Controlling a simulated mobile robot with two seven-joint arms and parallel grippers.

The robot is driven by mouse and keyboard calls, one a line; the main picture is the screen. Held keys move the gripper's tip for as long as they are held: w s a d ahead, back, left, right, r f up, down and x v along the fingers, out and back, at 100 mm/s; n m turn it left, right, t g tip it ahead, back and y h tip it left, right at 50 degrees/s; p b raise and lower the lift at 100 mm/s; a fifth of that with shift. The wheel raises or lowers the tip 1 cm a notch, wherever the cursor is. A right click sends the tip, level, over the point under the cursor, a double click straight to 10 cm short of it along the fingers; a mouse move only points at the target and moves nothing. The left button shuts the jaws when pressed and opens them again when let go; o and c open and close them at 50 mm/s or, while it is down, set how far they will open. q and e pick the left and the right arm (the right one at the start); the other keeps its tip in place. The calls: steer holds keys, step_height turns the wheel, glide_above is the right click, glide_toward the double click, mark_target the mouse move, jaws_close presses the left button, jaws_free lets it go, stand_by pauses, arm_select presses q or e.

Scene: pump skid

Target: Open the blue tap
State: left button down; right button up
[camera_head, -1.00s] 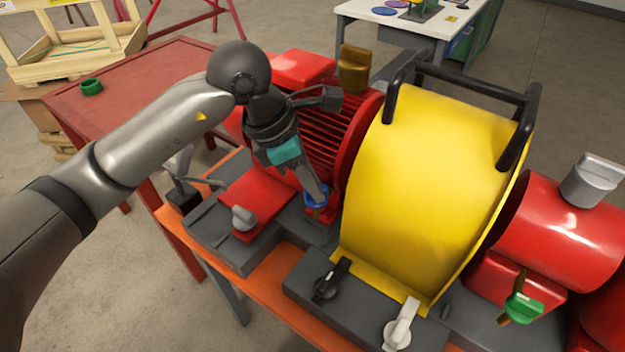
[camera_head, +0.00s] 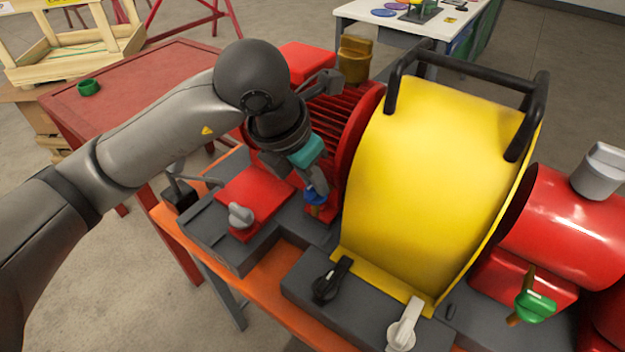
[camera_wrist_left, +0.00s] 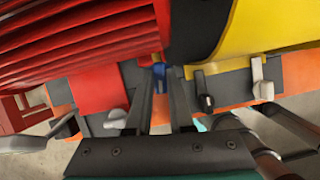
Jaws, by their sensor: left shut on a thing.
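The blue tap (camera_head: 312,197) sits low in front of the red finned motor, on a small brass-coloured stem. My left gripper (camera_head: 317,190) reaches down to it from above, its fingers shut on the blue handle and partly hiding it. In the left wrist view the blue tap (camera_wrist_left: 159,70) shows between the tips of the two long fingers (camera_wrist_left: 161,88). How far the handle is turned is hard to tell. My right gripper is not in view.
A yellow guard (camera_head: 435,180) with black handles stands right of the tap. Grey (camera_head: 240,215), black (camera_head: 332,280) and white (camera_head: 404,325) levers stand along the skid's near side. A green tap (camera_head: 535,306) is at right. A red table (camera_head: 130,95) stands behind left.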

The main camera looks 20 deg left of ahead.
arm_select(q)
steer(key=shift+n+y, duration=0.3)
steer(key=shift+n, duration=0.5)
steer(key=c, duration=0.8)
jaws_free()
steer(key=p+v, duration=0.2)
steer(key=v, duration=1.3)
steer(key=shift+s+p, duration=0.25)
steer(key=shift+p, duration=0.15)
steer(key=shift+d, duration=0.1)
